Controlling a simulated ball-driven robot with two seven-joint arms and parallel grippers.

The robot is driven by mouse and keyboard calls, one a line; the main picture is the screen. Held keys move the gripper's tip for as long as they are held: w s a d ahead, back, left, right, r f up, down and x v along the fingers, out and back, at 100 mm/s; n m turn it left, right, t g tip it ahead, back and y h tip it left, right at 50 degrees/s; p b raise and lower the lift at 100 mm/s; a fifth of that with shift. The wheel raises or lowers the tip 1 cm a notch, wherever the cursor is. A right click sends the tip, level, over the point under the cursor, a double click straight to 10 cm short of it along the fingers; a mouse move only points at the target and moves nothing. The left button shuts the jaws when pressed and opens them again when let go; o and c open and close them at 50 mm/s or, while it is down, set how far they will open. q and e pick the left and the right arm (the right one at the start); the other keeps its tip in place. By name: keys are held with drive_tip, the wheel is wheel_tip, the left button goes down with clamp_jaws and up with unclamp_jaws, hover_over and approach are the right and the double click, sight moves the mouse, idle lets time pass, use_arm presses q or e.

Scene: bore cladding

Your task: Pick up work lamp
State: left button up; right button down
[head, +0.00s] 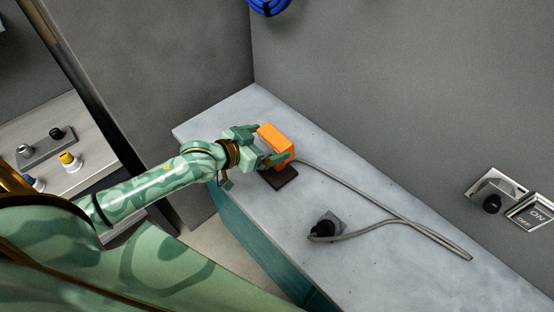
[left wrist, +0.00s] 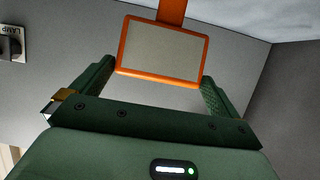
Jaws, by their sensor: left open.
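The work lamp (head: 274,137) is an orange block on a dark base (head: 284,178), standing on the grey bench top. In the left wrist view the lamp (left wrist: 161,50) shows an orange frame around a pale panel, with an orange arm at the top edge. My left gripper (head: 262,146) is open at the lamp, its fingers on either side of it. A grey cable (head: 360,192) runs right from the lamp. My right gripper is not in view.
The cable loops to a black plug (head: 325,227) on the bench (head: 220,125). A wall socket (head: 492,190) and an ON/OFF switch plate (head: 533,212) are at the right. A blue coil (head: 269,5) hangs at the top. A shelf (head: 85,125) with small fittings is at the left.

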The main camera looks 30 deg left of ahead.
sight(281, 137)
use_arm(q)
drive_tip(key=b+x, duration=0.1)
drive_tip(key=x, duration=0.4)
drive_tip(key=shift+w+d, duration=0.15)
drive_tip(key=shift+w, duration=0.2)
drive_tip(key=shift+s, duration=0.1)
drive_tip(key=c, duration=1.2)
drive_tip(key=shift+r, duration=0.1)
drive_tip(key=c, duration=0.4)
drive_tip(key=shift+r, duration=0.1)
drive_tip(key=shift+c, duration=0.2)
